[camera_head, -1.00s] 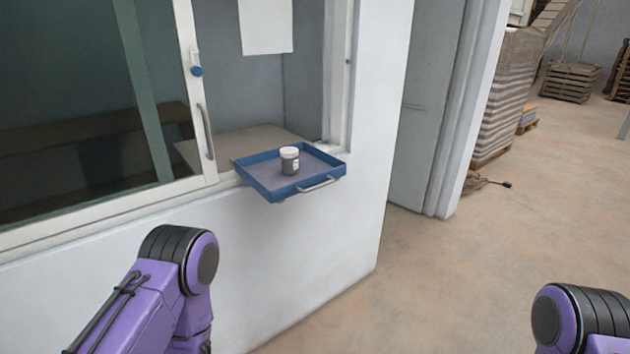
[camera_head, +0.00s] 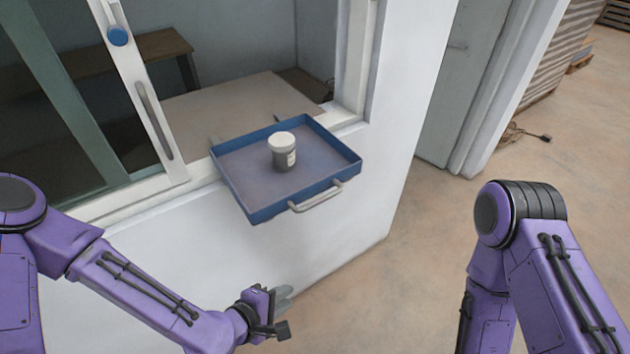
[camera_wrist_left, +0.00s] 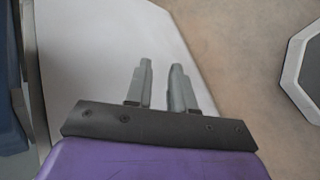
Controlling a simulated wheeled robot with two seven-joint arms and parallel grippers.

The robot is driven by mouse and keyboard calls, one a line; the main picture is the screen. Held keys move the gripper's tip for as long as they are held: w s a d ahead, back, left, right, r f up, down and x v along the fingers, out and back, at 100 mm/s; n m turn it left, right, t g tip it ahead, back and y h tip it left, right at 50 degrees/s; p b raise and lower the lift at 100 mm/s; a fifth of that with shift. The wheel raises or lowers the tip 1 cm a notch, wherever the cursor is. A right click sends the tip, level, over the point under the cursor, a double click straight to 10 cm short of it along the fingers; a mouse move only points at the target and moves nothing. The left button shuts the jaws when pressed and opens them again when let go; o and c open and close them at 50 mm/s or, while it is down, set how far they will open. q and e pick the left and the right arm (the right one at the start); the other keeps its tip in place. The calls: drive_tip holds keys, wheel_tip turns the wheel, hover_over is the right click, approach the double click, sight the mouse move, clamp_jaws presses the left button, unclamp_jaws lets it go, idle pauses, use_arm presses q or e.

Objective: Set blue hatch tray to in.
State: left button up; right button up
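The blue hatch tray (camera_head: 262,216) sticks out from the wall opening, beyond the sill, with a light grey bar handle (camera_head: 316,197) on its front side. A small grey jar with a white lid (camera_head: 284,152) stands upright on the tray. My left gripper (camera_head: 281,296) is below and in front of the tray, apart from the handle. In the left wrist view its two grey fingers (camera_wrist_left: 160,68) are a little apart with nothing between them. A blue strip (camera_wrist_left: 9,85) at that view's left edge may be the tray. My right gripper is out of view; only my right arm shows.
A white sliding window frame (camera_head: 135,95) with a grey handle (camera_head: 154,121) and blue knob (camera_head: 118,36) is left of the tray. A beige counter (camera_head: 225,100) lies inside the opening. The wall ends at a corner right of the tray; open floor (camera_head: 440,230) lies beyond.

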sight(311, 207)
use_arm(q)
drive_tip(key=w+r+n+t+h+p, duration=0.1)
drive_tip(key=w+r+t, duration=0.15)
drive_tip(key=r, duration=0.55)
drive_tip(key=w+r+n+t+h, duration=0.2)
drive_tip(key=w+r, duration=0.2)
drive_tip(key=r, duration=0.4)
drive_tip(key=b+x, duration=0.4)
drive_tip(key=x, duration=0.1)
drive_tip(key=shift+d+r+b, duration=0.3)
drive_tip(key=shift+d+b, duration=0.05)
drive_tip(key=shift+b, duration=0.05)
drive_tip(key=p+x, duration=0.1)
drive_tip(key=x, duration=0.5)
drive_tip(key=shift+w+f, duration=0.15)
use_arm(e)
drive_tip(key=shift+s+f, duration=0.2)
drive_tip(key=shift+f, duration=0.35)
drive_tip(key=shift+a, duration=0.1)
use_arm(q)
clamp_jaws()
